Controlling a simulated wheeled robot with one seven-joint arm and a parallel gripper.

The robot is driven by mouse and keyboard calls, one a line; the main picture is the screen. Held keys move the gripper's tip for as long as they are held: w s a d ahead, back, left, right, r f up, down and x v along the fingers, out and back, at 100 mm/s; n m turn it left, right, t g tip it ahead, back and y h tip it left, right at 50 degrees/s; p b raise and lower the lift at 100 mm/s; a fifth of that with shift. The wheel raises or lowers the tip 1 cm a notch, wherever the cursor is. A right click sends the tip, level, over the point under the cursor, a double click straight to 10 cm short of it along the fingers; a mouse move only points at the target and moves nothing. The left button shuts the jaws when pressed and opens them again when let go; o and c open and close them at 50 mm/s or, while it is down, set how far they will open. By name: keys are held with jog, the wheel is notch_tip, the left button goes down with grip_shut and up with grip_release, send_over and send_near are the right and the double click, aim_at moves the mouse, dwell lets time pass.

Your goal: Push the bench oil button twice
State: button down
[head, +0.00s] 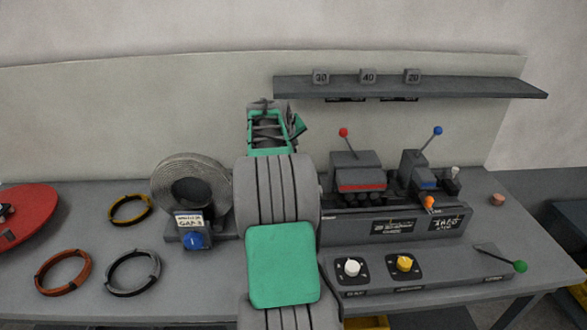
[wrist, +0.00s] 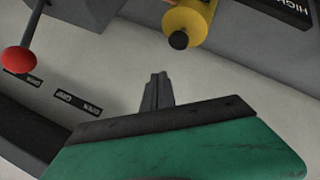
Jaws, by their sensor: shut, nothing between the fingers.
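The bench panel at the front of the lathe-like machine bears a white knob (head: 352,266) and a yellow knob (head: 404,263). Their labels are too small to read, so I cannot tell which is the oil button. A blue button (head: 194,240) sits on the block below the grey coil, under a sign. My gripper (wrist: 157,78) is shut and empty in the wrist view, with its narrow fingers together. In the head view my gripper stands up behind my arm, left of the machine and away from the knobs; its fingertips are not clear there.
The machine (head: 390,228) has a red-knobbed lever (head: 343,132), a blue-knobbed lever (head: 438,131) and a green-knobbed lever (head: 520,266). A shelf (head: 420,88) hangs above. Rings (head: 132,273) and a red disc (head: 25,218) lie at left. My arm hides the bench's middle.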

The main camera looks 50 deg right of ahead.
jog(key=shift+f+b, duration=1.05)
jog(key=shift+f, duration=1.05)
jog(key=shift+f, duration=0.1)
jog(key=shift+f+b, duration=0.3)
jog(key=shift+b, duration=0.05)
jog(key=shift+f+b, duration=0.65)
jog(key=shift+f, duration=0.4)
dwell(1.1)
jog(key=shift+r+p, duration=0.85)
jog(key=shift+r, duration=0.55)
jog(key=shift+r+p, duration=1.6)
jog(key=shift+r, duration=0.95)
